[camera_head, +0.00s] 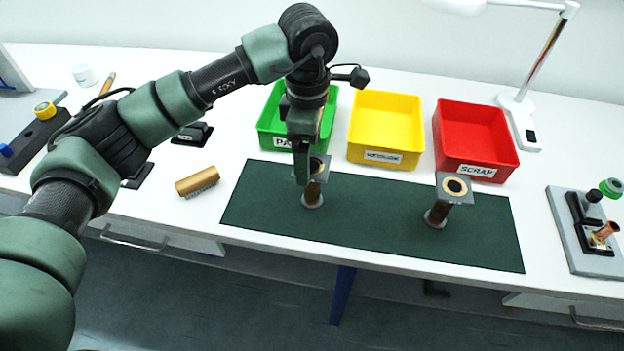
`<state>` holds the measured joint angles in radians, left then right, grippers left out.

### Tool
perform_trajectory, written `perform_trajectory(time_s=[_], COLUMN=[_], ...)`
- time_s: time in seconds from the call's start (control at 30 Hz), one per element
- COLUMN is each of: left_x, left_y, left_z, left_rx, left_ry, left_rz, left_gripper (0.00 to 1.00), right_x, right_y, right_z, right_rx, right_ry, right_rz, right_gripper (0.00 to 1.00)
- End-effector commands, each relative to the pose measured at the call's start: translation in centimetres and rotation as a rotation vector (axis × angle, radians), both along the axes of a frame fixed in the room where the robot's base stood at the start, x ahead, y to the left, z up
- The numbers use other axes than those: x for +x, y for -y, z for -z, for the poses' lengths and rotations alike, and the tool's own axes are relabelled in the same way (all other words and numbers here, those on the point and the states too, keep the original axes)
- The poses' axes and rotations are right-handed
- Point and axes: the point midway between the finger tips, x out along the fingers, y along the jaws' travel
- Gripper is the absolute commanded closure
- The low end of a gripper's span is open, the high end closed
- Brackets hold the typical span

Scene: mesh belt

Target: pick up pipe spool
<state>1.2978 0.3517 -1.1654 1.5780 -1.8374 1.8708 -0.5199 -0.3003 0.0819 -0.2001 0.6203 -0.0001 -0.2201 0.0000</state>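Two pipe spools stand upright on a dark green mat (370,220). Each has a copper-brown pipe, a square grey top flange with a tan ring, and a round grey foot. The left pipe spool (313,197) stands in front of the green bin. The right pipe spool (437,213) stands in front of the red bin. My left gripper (302,175) points down at the left spool's top flange and hides part of it. It is seen edge-on, so its opening and any contact with the flange cannot be made out. My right gripper is out of view.
Green (268,127), yellow (386,125) and red (474,135) bins stand behind the mat. A lamp (518,105) and a grey fixture (585,235) are at right. The mat between the spools is clear.

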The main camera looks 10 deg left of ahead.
Motion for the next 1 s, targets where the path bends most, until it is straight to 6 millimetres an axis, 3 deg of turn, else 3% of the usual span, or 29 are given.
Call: perform_trajectory(time_s=[0.53,0.87,1.0], left_x=[0.1,0.2,0.2], left_y=[0.7,0.6,0.6], left_z=[6.7,7.6,7.6], left_rx=[0.001,0.000,0.000], left_ry=[-0.005,-0.001,-0.001], left_rz=[-0.004,-0.003,-0.003], left_gripper=[0.11,0.11,0.50], right_x=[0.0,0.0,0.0], right_y=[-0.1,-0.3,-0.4], right_z=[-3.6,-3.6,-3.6], right_rx=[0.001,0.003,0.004], right_ry=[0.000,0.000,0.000], right_rz=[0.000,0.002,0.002], right_gripper=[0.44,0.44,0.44])
